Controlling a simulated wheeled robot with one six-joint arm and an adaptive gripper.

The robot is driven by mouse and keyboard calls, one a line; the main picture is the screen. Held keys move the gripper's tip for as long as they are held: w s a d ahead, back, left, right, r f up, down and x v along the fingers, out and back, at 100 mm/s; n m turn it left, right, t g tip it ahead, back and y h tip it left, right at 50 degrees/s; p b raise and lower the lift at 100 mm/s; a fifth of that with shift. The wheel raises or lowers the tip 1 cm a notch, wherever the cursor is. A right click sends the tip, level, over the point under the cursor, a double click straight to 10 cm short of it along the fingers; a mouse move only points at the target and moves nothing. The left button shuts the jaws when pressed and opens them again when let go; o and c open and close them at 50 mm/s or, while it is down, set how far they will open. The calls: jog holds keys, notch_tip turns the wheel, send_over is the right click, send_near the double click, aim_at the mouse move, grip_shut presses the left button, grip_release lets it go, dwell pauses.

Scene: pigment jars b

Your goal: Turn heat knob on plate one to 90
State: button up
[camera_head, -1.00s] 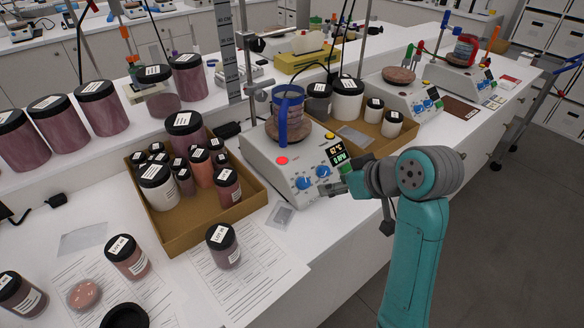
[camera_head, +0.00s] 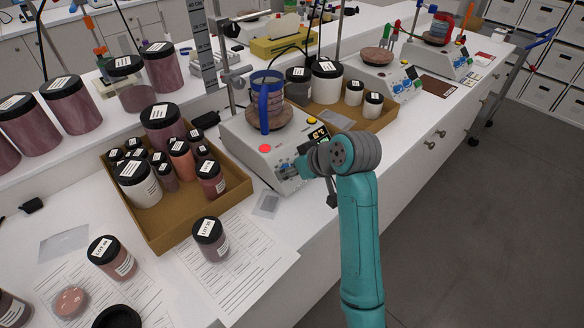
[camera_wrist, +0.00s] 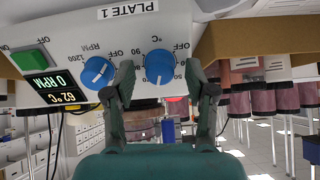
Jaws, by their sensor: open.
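Plate one (camera_head: 262,135) is a white hot plate with a blue-handled vessel (camera_head: 266,100) on top. In the wrist view, a PLATE 1 label (camera_wrist: 128,10) is above two blue knobs. The heat knob (camera_wrist: 159,67), marked °C, is on the right, with a white mark at its lower side. The RPM knob (camera_wrist: 97,72) is on the left. My gripper (camera_wrist: 162,95) is open and empty; its two fingers are either side of the heat knob's picture position. Whether they touch it I cannot tell. In the head view, my gripper (camera_head: 287,172) is at the front panel and hides much of it.
A lit display (camera_wrist: 54,88) and a green switch (camera_wrist: 30,59) are beside the knobs. A cardboard tray (camera_head: 180,235) of jars is left of plate one; another tray (camera_head: 385,122) is right. A loose jar (camera_head: 210,238) stands on papers in front.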

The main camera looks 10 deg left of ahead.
jog(key=shift+f, duration=0.1)
grip_shut()
jog(key=shift+m, duration=0.3)
jog(key=m, duration=0.5)
jog(key=shift+w, duration=0.1)
jog(key=m, duration=0.5)
jog(key=shift+m, duration=0.4)
jog(key=m, duration=1)
jog(key=shift+d, duration=0.1)
jog(key=shift+m, duration=0.3)
